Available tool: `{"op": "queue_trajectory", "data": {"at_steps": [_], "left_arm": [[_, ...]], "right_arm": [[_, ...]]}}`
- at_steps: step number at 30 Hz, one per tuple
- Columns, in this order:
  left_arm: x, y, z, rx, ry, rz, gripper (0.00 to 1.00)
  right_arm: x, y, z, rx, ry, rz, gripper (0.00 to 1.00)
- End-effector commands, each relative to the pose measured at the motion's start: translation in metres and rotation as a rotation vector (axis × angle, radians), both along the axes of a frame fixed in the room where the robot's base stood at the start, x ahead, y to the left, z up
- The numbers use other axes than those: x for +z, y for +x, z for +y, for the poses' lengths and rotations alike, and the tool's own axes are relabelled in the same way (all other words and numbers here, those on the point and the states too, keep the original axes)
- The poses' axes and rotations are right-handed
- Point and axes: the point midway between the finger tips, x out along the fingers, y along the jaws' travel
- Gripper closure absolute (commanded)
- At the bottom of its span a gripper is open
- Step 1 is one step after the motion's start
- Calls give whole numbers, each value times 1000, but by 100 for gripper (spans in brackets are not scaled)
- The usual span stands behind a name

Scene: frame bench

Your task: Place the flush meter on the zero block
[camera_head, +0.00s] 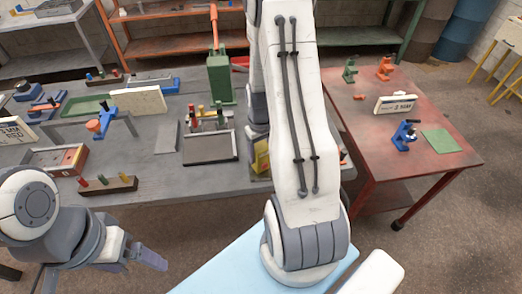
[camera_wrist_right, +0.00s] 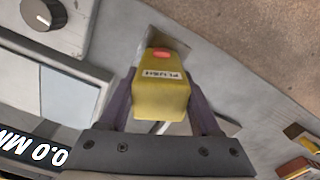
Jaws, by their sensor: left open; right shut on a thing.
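The flush meter (camera_wrist_right: 162,85) is a yellow block with a red button and a label, seen in the right wrist view. My right gripper (camera_wrist_right: 163,108) is shut on it, one finger on each side. In the head view the yellow meter (camera_head: 262,157) shows partly behind my right arm, over the grey bench's front right part. A flat grey piece (camera_wrist_right: 229,126) shows behind the meter in the wrist view. I cannot tell whether it is the zero block, or whether the meter touches it. My left gripper (camera_head: 148,256) is open and empty in front of the bench.
A "0.0 MM" display (camera_wrist_right: 35,150) and a black knob (camera_wrist_right: 43,13) are close by. The grey bench (camera_head: 150,180) holds a dark-framed tray (camera_head: 210,147), a peg rack (camera_head: 108,185) and a green press (camera_head: 220,78). A red table (camera_head: 440,165) stands at right.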

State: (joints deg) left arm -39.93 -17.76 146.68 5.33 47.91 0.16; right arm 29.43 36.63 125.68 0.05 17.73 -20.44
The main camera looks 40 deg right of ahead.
Motion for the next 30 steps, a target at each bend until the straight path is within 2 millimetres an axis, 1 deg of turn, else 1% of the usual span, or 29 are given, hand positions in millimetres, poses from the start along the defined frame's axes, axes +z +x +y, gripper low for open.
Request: {"op": "queue_trajectory", "data": {"at_steps": [8, 12, 13, 14, 15, 24, 26, 28, 30], "left_arm": [[0, 0, 0, 0, 0, 0, 10], [-4, 0, 0, 0, 0, 0, 10], [-2, 0, 0, 0, 0, 0, 10], [-2, 0, 0, 0, 0, 0, 10], [-2, 0, 0, 0, 0, 0, 10], [-1, 0, 0, 0, 0, 0, 10], [2, 0, 0, 0, 0, 0, 10], [-2, 0, 0, 0, 0, 0, 10], [-4, 0, 0, 0, 0, 0, 10]], "right_arm": [[-2, 0, 0, 0, -1, -2, 100], [-7, 0, 0, 0, 0, -1, 100], [-5, 0, 0, 0, -1, -1, 24], [-5, 0, 0, 0, 0, -1, 12], [-5, 0, 0, 0, 0, -1, 6], [-4, 0, 0, 0, 0, -1, 6], [0, 0, 0, 0, -1, -2, 6], [3, 1, -1, 0, -3, -4, 6], [12, 2, -1, 0, -4, -6, 6]]}}
